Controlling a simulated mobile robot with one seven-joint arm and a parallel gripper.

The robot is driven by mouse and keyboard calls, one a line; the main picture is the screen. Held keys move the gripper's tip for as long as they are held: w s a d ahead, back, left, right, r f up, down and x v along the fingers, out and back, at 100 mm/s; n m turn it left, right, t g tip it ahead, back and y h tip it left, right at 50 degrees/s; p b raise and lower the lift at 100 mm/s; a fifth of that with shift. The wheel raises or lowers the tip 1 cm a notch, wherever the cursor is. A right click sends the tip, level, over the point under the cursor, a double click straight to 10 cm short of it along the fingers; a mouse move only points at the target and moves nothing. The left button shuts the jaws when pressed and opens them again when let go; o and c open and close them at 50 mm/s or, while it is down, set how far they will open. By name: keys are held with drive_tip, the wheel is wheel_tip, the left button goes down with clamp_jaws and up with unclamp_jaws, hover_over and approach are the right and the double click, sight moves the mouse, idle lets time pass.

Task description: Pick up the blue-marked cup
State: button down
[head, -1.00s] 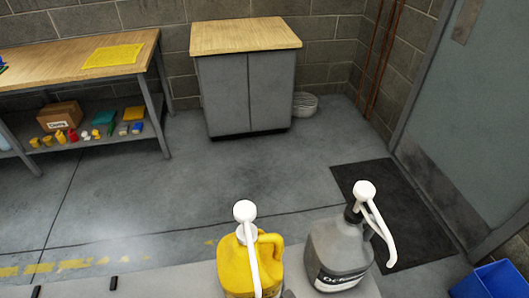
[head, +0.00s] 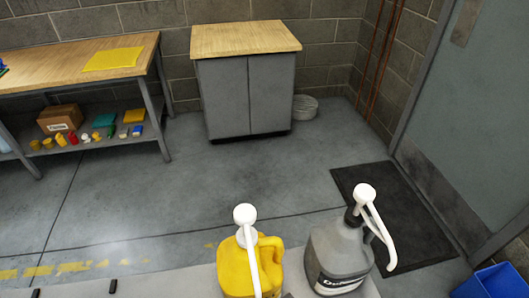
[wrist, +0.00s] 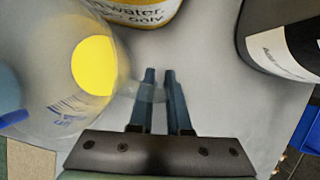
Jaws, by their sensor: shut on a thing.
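A large translucent cup (wrist: 45,55) with blue printed marks on its wall and a blue patch at its left edge fills the left of the wrist view. A yellow disc (wrist: 95,65) shows in or through it. My gripper (wrist: 159,75) is shut on a narrow clear tab or handle (wrist: 148,92) at the cup's right side. The cup's far left is cut off by the frame. Neither the cup nor my gripper shows in the head view.
A yellow pump jug (head: 235,272) and a grey pump jug (head: 335,255) stand close by on a pale surface (head: 190,285); both also show near the fingers in the wrist view. A cabinet (head: 250,95) and workbench (head: 75,65) stand farther back. A blue bin (head: 500,282) is at lower right.

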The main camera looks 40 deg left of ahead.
drive_tip(key=shift+r, duration=0.1)
idle(0.5)
wheel_tip(320, 180, up, 18)
drive_tip(key=p, duration=0.3)
drive_tip(key=shift+p, duration=0.4)
idle(0.4)
drive_tip(key=c, duration=1.5)
unclamp_jaws()
clamp_jaws()
